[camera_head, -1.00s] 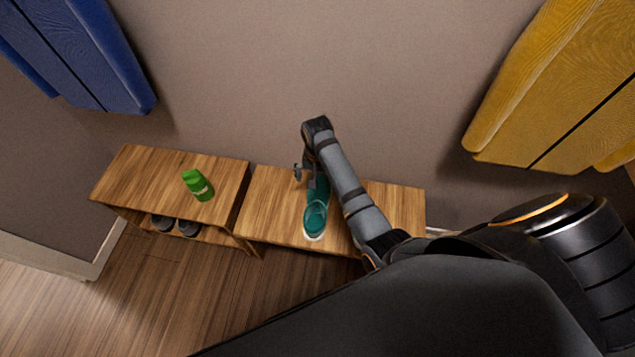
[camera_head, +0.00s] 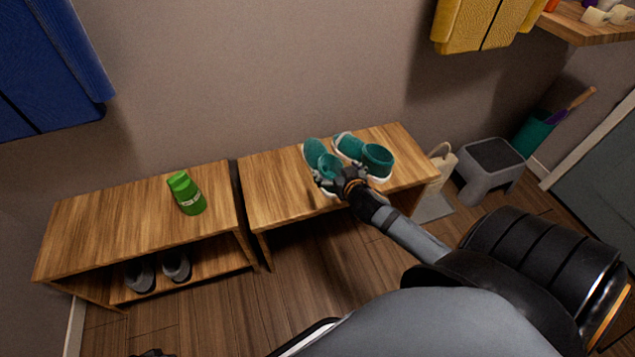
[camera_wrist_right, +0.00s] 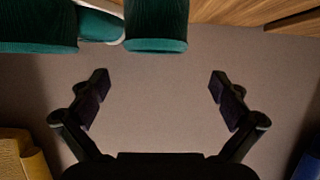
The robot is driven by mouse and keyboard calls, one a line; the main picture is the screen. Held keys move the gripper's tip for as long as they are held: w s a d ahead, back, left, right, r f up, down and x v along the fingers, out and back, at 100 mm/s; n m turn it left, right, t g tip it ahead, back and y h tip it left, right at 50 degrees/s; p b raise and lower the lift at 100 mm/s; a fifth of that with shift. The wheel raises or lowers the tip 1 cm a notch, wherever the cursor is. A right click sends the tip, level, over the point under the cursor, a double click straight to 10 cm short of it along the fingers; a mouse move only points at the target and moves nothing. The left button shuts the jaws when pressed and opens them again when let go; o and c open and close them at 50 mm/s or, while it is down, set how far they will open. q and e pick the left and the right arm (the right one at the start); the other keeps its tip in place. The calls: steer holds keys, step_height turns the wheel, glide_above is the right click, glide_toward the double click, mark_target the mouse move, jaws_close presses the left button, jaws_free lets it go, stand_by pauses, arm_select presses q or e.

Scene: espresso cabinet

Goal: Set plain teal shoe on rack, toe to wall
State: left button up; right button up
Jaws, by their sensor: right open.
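Two teal shoes with pale soles sit upright on the right-hand wooden rack, toes toward the wall. The left teal shoe (camera_head: 313,150) is partly hidden by my gripper at its heel end. The right teal shoe (camera_head: 376,157) lies angled beside it, its opening toward the front right. I cannot tell which is the plain one. My right gripper (camera_head: 326,182) is at the rack's front edge by the left shoe's heel. In the right wrist view the gripper (camera_wrist_right: 162,88) has its fingers wide apart with nothing between them, and teal shoe parts (camera_wrist_right: 156,22) show above them.
The rack top (camera_head: 270,190) is bare left of the shoes. A second rack (camera_head: 110,215) to the left holds a green item (camera_head: 187,193), with grey shoes (camera_head: 140,275) below. A grey stool (camera_head: 490,170) stands right. Blue and yellow coats hang on the wall.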

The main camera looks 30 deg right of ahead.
mark_target(324, 157)
steer(key=b+x, duration=0.1)
steer(key=x, duration=0.4)
steer(key=shift+s+f+b, duration=0.1)
steer(key=shift+s+b, duration=0.05)
steer(key=shift+b, duration=0.25)
steer(key=shift+w+d+f, duration=0.1)
steer(key=shift+w, duration=0.2)
steer(key=shift+w+d+f, duration=0.1)
steer(key=shift+w+f, duration=0.1)
steer(key=b+x, duration=0.2)
steer(key=x, duration=0.2)
steer(key=shift+b, duration=0.3)
steer(key=shift+w+d+f, duration=0.1)
steer(key=shift+w, duration=0.2)
arm_select(q)
steer(key=f+t, duration=0.1)
steer(key=w+d+f, duration=0.1)
steer(key=f, duration=0.1)
steer(key=d+f+t+h, duration=0.1)
steer(key=shift+w+d+f+t, duration=0.2)
steer(key=shift+f+t, duration=0.05)
steer(key=shift+t, duration=0.05)
arm_select(e)
steer(key=c, duration=1.6)
